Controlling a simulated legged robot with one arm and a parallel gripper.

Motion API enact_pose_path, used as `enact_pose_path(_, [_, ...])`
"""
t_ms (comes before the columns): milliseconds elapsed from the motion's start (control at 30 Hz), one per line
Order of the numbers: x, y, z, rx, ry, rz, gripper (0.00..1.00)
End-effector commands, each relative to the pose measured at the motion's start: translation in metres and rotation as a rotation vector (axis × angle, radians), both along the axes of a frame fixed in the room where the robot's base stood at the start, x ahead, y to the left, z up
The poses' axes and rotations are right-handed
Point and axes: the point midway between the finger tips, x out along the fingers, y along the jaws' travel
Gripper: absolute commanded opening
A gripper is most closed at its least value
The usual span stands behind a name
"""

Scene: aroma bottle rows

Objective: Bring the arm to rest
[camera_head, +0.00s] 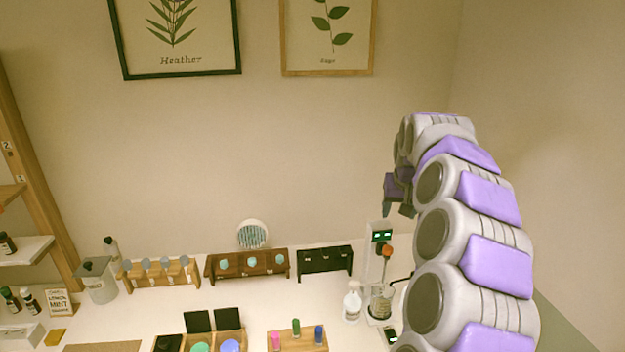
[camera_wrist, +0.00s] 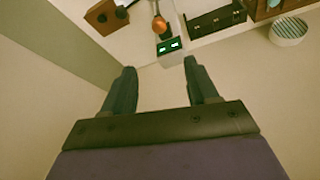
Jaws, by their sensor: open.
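My gripper (camera_head: 400,208) hangs from the end of my raised arm at the right of the head view, above the back right of the white table (camera_head: 215,304). In the wrist view my gripper (camera_wrist: 160,80) shows two dark fingers spread apart with nothing between them. Beyond the fingertips is a device with green lit displays (camera_wrist: 169,46) and an orange knob (camera_wrist: 159,24). In the head view that device (camera_head: 381,237) stands below my gripper, apart from it.
Wooden racks (camera_head: 160,272), (camera_head: 247,265) and a black rack (camera_head: 325,261) line the table's back. A clear bottle (camera_head: 352,302) stands left of the device. A block with coloured pegs (camera_head: 297,340) is at the front. Wooden shelves (camera_head: 30,250) stand at far left. The air above the table is clear.

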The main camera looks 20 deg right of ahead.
Motion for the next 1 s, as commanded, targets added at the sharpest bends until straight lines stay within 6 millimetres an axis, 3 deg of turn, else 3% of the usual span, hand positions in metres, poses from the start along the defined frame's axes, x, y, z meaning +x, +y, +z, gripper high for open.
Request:
enact_pose_path(133, [0.0, 0.004, 0.0, 0.001, 0.002, 0.007, 0.58])
enact_pose_path(233, [-0.003, 0.025, 0.001, 0.01, 0.008, 0.043, 0.58])
enact_pose_path(367, [-0.016, 0.084, -0.004, 0.037, 0.044, 0.143, 0.58])
enact_pose_path(467, [-0.038, 0.139, -0.011, 0.056, 0.088, 0.232, 0.58])
enact_pose_path(600, [-0.081, 0.203, -0.027, 0.075, 0.156, 0.337, 0.58])
enact_pose_path(700, [-0.118, 0.239, -0.043, 0.089, 0.212, 0.397, 0.58])
enact_pose_path(800, [-0.16, 0.269, -0.059, 0.095, 0.269, 0.443, 0.58])
enact_pose_path(1000, [-0.252, 0.309, -0.1, 0.109, 0.389, 0.494, 0.58])
